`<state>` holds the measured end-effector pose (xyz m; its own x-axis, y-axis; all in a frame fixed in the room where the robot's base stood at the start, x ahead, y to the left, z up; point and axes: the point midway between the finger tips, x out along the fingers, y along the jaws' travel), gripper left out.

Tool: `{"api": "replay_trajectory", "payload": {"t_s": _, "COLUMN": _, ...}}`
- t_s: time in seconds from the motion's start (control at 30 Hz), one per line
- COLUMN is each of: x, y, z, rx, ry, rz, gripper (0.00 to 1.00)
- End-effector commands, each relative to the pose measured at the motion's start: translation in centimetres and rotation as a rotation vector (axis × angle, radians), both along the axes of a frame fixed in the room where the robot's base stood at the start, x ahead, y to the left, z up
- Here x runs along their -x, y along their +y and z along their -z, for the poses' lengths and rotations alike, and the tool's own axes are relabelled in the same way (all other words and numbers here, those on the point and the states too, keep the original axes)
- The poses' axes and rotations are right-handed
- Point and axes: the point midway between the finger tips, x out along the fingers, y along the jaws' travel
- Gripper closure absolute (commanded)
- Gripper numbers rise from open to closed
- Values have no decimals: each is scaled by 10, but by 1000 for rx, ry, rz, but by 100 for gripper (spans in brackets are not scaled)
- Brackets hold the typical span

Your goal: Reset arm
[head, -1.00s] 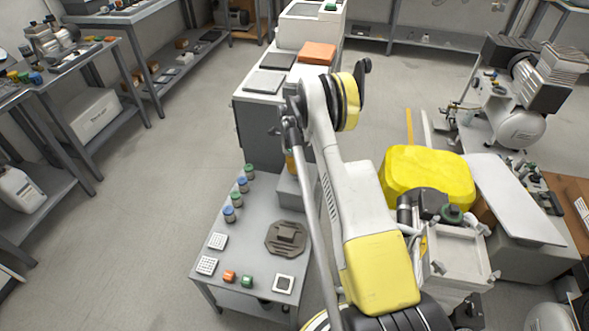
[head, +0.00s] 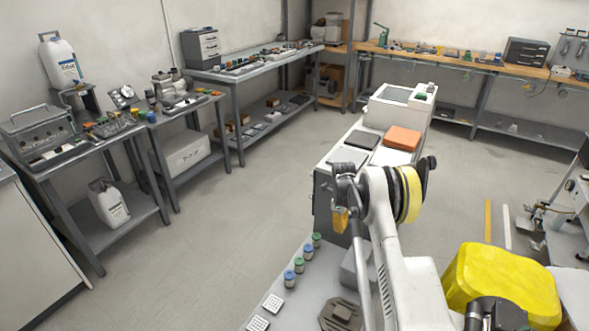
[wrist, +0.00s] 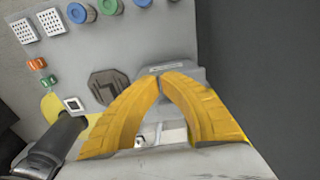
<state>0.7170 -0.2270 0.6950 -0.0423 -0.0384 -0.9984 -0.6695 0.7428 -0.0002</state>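My gripper (wrist: 160,80) shows in the wrist view with its two yellow fingers meeting at the tips, and nothing is visible between them. In the head view my gripper (head: 341,220) hangs at the end of my folded white arm, above the far end of the small grey table (head: 283,318). In the wrist view a dark octagonal block (wrist: 108,86) lies on that table beyond the left finger. The same dark block (head: 341,314) is partly cut off at the bottom of the head view.
Blue- and green-capped jars (head: 299,265) and white grid plates (head: 272,303) stand on the small table. A white cabinet (head: 345,158) with an orange box (head: 402,138) stands just behind my arm. A yellow rounded case (head: 500,285) is at right. Floor at left is clear.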

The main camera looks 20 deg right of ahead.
Motion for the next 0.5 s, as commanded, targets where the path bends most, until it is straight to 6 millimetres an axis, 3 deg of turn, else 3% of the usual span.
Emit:
{"api": "replay_trajectory", "payload": {"t_s": 0.13, "x": -1, "y": 3, "z": -10, "rx": 1, "ry": -6, "rz": -26, "gripper": 100}}
{"api": "replay_trajectory", "payload": {"t_s": 0.23, "x": -2, "y": 11, "z": -42, "rx": 4, "ry": -25, "rz": -113, "gripper": 100}}
{"api": "replay_trajectory", "payload": {"t_s": 0.37, "x": 1, "y": 33, "z": -110, "rx": 18, "ry": -70, "rz": -319, "gripper": 100}}
{"api": "replay_trajectory", "payload": {"t_s": 0.5, "x": 18, "y": 62, "z": -186, "rx": 47, "ry": -122, "rz": -579, "gripper": 100}}
